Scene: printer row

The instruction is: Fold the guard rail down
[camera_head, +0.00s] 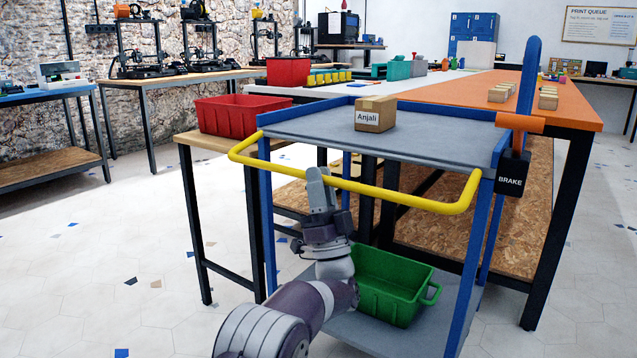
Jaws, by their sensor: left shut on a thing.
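The yellow guard rail (403,197) is a U-shaped bar on the near side of the blue cart (472,257). Its ends meet the cart's frame near the top shelf, and its long bar stands out toward me, a little lower than the shelf. My left gripper (320,177) comes up from below and is shut on the rail near the middle of the long bar. The fingers hide a short piece of the rail. My right gripper is out of view.
A cardboard box (375,114) labelled Anjali stands on the cart's grey top shelf. A green crate (388,287) sits on the lower shelf. A black BRAKE box (512,172) is at the right post. A red bin (240,113) on a side table stands left.

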